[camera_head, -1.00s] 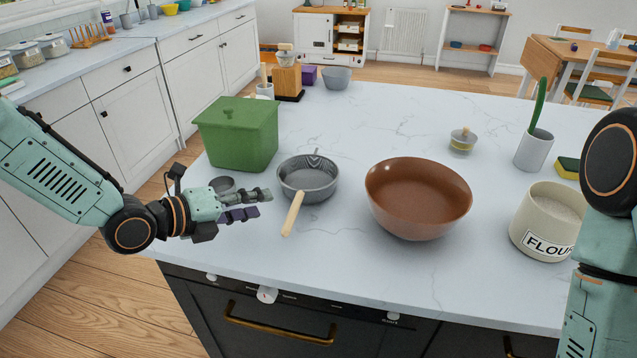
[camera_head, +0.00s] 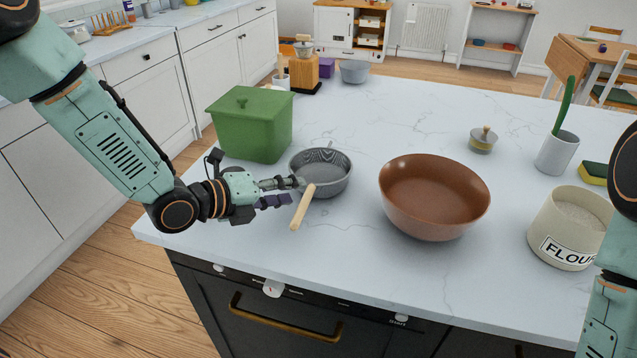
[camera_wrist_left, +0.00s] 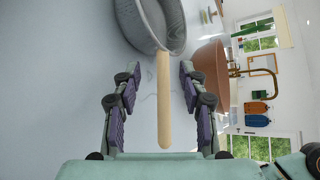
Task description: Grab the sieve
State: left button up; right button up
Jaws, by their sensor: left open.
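The sieve (camera_head: 322,176) is a grey round mesh bowl with a pale wooden handle (camera_head: 302,208). It rests on the white marble counter between the green box and the brown bowl. My left gripper (camera_head: 283,191) is open just left of the handle in the head view. In the left wrist view the handle (camera_wrist_left: 164,105) lies between the two spread fingers of the left gripper (camera_wrist_left: 158,88), apart from both. The sieve's bowl (camera_wrist_left: 150,25) is beyond the fingertips. My right arm shows at the right edge, but its gripper is out of view.
A green lidded box (camera_head: 250,125) stands behind my left gripper. A brown bowl (camera_head: 433,197) is right of the sieve. A flour canister (camera_head: 568,228) and a white cup (camera_head: 557,153) stand farther right. The counter in front of the brown bowl is clear.

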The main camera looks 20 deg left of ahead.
aim_at(302, 191)
pick_arm(q)
jog(key=shift+d+x, duration=0.3)
jog(key=shift+x, duration=1.65)
jog(key=shift+s+r, duration=0.1)
jog(key=shift+s, duration=0.05)
jog(key=shift+s+a, duration=0.1)
jog(key=shift+a, duration=0.1)
jog(key=shift+c, duration=0.3)
jog(key=shift+d, duration=0.2)
jog(key=c, duration=0.6)
jog(key=shift+a, duration=0.15)
grip_shut()
